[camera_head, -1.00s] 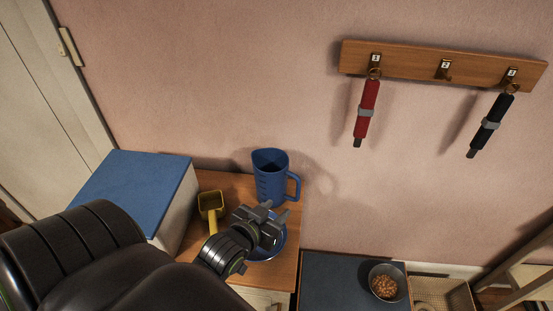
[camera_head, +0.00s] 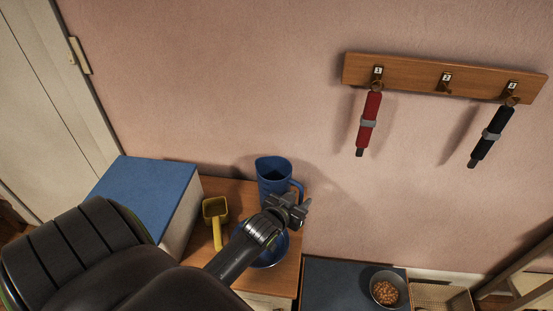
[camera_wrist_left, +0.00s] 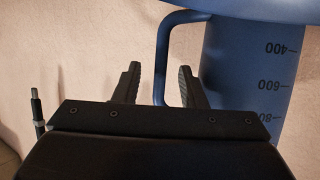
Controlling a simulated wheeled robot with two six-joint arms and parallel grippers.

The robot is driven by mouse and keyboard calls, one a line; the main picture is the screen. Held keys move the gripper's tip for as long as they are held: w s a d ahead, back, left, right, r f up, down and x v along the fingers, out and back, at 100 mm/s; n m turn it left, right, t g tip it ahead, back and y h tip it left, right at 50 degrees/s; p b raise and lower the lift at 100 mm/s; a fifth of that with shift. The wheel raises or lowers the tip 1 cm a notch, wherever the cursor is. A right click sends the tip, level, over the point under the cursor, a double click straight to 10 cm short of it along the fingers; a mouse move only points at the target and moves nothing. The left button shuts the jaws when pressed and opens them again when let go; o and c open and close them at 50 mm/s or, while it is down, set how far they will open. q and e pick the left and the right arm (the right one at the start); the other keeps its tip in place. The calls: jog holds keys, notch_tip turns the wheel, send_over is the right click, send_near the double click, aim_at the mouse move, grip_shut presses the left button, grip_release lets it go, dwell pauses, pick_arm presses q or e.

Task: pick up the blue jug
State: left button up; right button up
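The blue jug (camera_head: 271,176) stands upright on a wooden cabinet top (camera_head: 238,190) against the pink wall, its handle on the right. My left gripper (camera_head: 296,204) is in front of the jug's handle and partly covers the lower part of it. In the left wrist view the jug (camera_wrist_left: 252,70) shows dark volume marks, and its handle (camera_wrist_left: 162,60) runs down between the two spread fingers of my left gripper (camera_wrist_left: 160,84). The fingers are open, with gaps beside the handle. My right gripper is not in view.
A yellow scoop (camera_head: 216,212) and a blue bowl (camera_head: 270,257) are on the cabinet top near the jug. A white box with a blue lid (camera_head: 148,186) is at left. A bowl of brown pellets (camera_head: 387,288) stands on a dark mat (camera_head: 330,284). Red and black leashes hang from a rack (camera_head: 420,75).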

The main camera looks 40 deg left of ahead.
pick_arm(q)
jog(key=shift+x, duration=1.15)
jog(key=shift+f, duration=0.1)
grip_shut()
dwell(0.4)
jog(key=shift+r, duration=0.2)
